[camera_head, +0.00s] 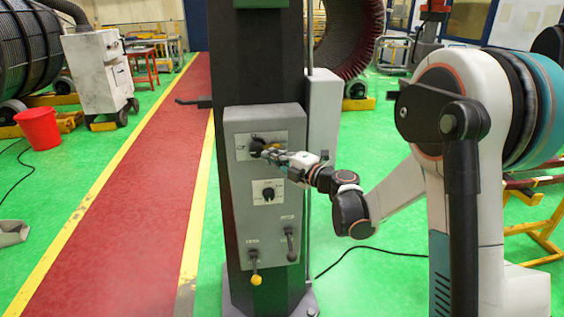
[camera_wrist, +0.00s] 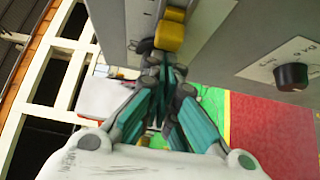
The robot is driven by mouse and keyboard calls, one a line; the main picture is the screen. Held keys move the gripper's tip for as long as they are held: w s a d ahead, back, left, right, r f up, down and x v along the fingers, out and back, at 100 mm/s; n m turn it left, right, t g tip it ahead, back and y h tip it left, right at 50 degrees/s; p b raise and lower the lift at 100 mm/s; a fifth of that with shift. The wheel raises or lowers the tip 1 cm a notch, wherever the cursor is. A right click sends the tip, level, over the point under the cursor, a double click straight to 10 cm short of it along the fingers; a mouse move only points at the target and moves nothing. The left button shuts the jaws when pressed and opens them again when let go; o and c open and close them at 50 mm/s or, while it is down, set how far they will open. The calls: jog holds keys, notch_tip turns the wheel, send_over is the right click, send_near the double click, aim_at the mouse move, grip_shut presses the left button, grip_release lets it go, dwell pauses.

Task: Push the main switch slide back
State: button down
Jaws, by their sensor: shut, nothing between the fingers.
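The main switch is on the upper plate of a grey control panel (camera_head: 236,215) on a black column. In the head view my gripper (camera_head: 270,150) reaches it from the right and covers much of it; a dark part of the switch (camera_head: 257,144) shows at the fingertips. In the wrist view my gripper (camera_wrist: 165,68) is shut and empty, its teal fingers together. A yellow block (camera_wrist: 170,37), which looks like part of the switch slide, sits just beyond the fingertips. Whether they touch it I cannot tell.
A black knob (camera_head: 268,194) sits on the plate below; it also shows in the wrist view (camera_wrist: 291,76). Lower are a yellow-ended lever (camera_head: 256,280) and a dark lever (camera_head: 290,243). A dark handle (camera_head: 194,102) juts left from the column. The red walkway (camera_head: 130,200) is clear.

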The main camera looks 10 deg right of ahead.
jog(key=shift+w+a, duration=0.25)
jog(key=shift+d, duration=1.05)
